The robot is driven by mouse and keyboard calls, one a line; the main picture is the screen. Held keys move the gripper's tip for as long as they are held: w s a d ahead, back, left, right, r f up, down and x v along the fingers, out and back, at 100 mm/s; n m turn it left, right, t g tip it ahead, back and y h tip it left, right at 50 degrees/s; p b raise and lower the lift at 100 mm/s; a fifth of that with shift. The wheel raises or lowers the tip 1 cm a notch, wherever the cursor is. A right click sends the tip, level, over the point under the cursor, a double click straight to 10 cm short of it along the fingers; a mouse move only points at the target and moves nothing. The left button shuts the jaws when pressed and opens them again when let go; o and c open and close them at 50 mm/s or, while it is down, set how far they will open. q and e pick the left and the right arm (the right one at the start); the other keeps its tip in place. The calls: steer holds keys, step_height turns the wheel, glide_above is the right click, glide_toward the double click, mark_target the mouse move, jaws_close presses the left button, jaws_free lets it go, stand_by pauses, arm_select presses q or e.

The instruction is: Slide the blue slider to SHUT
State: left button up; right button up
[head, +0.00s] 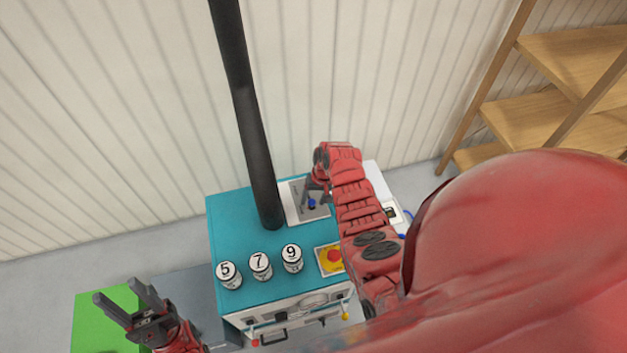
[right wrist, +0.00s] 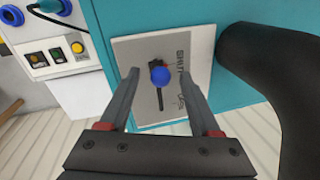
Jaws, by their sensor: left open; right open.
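The blue slider (right wrist: 159,76) is a round blue knob on a dark slot in a grey-and-white panel (right wrist: 150,112). In the right wrist view it sits near the upper end of the slot, with the bare slot running below it. Printed letters beside it are only partly legible. My right gripper (right wrist: 161,74) is open, with one finger on each side of the knob and gaps visible; depth is hard to tell. In the head view the slider (head: 311,204) shows just below my right gripper (head: 314,192). My left gripper (head: 116,290) is open and empty at the lower left.
A black post (head: 254,120) rises from the teal cabinet (head: 225,210) beside the panel. Numbered knobs (head: 260,265) and a red emergency button (head: 334,255) stand nearer. A white box with buttons (right wrist: 55,52) adjoins the panel. Wooden shelves (head: 570,55) stand at right.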

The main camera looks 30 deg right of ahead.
step_height(320, 180, up, 16)
steer(key=s+d+p, duration=0.1)
steer(key=d, duration=0.1)
steer(key=shift+s+d+r, duration=0.2)
steer(key=shift+s+d, duration=0.1)
steer(key=shift+d, duration=0.1)
